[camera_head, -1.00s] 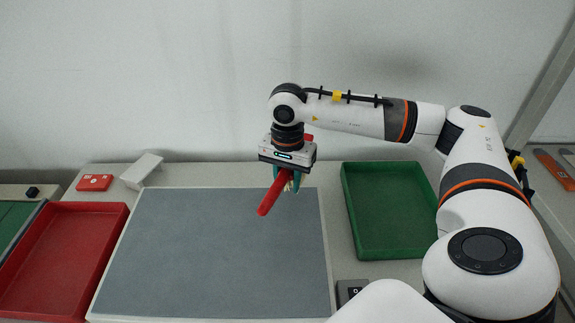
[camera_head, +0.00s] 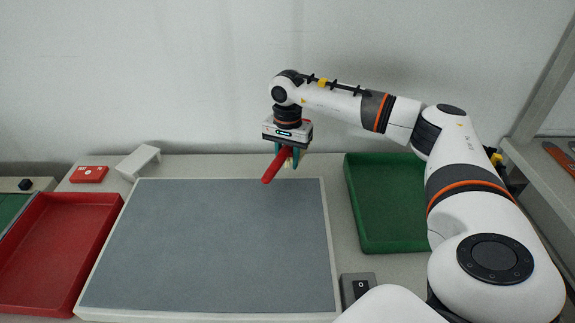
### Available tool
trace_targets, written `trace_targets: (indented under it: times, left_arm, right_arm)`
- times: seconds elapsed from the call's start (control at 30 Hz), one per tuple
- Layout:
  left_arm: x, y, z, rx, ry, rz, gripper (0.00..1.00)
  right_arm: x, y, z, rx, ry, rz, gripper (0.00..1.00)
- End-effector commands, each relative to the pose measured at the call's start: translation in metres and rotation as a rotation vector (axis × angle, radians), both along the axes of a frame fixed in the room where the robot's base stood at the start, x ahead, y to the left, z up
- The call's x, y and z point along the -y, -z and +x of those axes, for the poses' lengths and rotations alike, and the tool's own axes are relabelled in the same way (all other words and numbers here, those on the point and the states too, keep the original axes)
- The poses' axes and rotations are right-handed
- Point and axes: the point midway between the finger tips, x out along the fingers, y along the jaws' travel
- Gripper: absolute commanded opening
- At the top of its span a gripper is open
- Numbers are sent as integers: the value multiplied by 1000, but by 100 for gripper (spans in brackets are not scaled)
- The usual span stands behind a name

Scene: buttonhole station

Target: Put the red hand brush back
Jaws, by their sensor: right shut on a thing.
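The red hand brush (camera_head: 273,169) is in my right gripper (camera_head: 286,158). The gripper points down and its teal fingers are shut on the brush. Part of the brush is hidden behind the fingers and gripper body. My left gripper is not in view.
A red tray (camera_head: 112,210) lies left of the mat and a green tray (camera_head: 352,205) right of it; both look empty where visible. A white bracket (camera_head: 138,160) and a red box (camera_head: 89,174) sit back left. A switch box (camera_head: 359,287) stands front right. A wall closes the back.

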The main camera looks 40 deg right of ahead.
Motion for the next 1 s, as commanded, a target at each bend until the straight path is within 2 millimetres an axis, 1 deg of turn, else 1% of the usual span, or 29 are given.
trace_targets:
  times: [0.03,0.07,0.33,0.7,0.83,0.87,0.9,0.97,1.0]
  left_arm:
    - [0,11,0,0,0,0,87]
    - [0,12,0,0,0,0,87]
    - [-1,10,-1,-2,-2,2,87]
    - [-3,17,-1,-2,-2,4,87]
    - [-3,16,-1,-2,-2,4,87]
    - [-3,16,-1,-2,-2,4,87]
    - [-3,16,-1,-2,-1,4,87]
    - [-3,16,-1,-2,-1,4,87]
    - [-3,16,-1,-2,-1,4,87]
  right_arm:
    - [1,12,1,1,2,0,4]
    - [2,13,2,1,3,0,4]
    - [3,10,3,1,1,0,4]
    - [3,22,3,0,1,0,4]
    - [3,22,3,1,1,0,4]
    - [3,22,3,0,1,0,36]
    - [3,22,3,0,1,0,42]
    - [3,22,3,0,1,0,52]
    - [3,22,3,0,1,0,54]
